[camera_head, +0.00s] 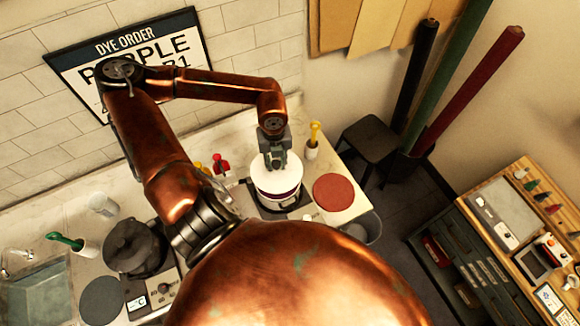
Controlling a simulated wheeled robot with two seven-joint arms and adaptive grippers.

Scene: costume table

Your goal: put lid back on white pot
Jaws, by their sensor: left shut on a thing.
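The white pot (276,202) stands on a dark hot plate on the counter, with a purple band around its side. A white round lid (287,177) covers its top in this view; I cannot tell whether it rests on the rim or is held just above it. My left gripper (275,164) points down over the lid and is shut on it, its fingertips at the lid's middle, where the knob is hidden. My right gripper is not in view.
A red round disc (333,192) lies right of the pot. A white holder with a yellow-handled tool (312,147) stands behind it. A dark pot (135,247) and a grey disc (102,300) are at left. A black stool (370,140) stands beyond the counter.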

